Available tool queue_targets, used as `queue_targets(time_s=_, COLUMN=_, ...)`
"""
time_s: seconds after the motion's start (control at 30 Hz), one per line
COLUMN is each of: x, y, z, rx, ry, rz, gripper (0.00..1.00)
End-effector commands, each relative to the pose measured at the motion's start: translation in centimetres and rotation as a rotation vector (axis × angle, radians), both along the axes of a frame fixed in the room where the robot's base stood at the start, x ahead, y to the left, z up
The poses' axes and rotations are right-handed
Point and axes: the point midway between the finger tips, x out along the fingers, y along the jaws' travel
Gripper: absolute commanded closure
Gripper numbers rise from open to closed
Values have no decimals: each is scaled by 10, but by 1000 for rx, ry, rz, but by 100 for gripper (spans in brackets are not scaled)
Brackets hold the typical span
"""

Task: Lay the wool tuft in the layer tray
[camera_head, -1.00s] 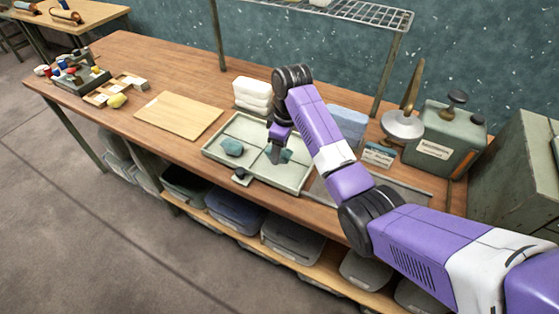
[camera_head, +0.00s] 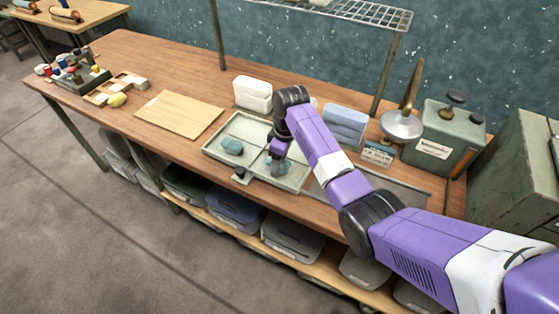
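The layer tray (camera_head: 237,122) is a shallow pale green tray with thin dividers, near the front edge of the bench. A teal wool tuft (camera_head: 285,169) is at my gripper's fingertips in the front right compartment, at or very close to the tray floor. My gripper (camera_head: 276,167) points down over it and looks shut on it; the fingers partly hide the tuft, and the small view hides any gap below it. Another teal tuft (camera_head: 232,146) lies in the left part of the tray, apart from my gripper.
A white folded stack (camera_head: 253,93) stands behind the tray, and a blue stack (camera_head: 345,124) behind it to the right. A bare board (camera_head: 179,120) lies to the left. A green canister (camera_head: 447,135) and a metal cone-shaped piece (camera_head: 402,125) stand at the right.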

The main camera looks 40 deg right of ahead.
Motion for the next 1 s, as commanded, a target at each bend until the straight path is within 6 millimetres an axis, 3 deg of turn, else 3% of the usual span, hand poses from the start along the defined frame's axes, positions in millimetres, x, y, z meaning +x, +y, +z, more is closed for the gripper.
queue_targets(time_s=0.47, x=0, y=-1, z=10, rx=-1, ry=-3, rz=1, gripper=29)
queue_targets(time_s=1.0, x=-10, y=-6, z=112, rx=0, ry=-2, rz=-1, gripper=29)
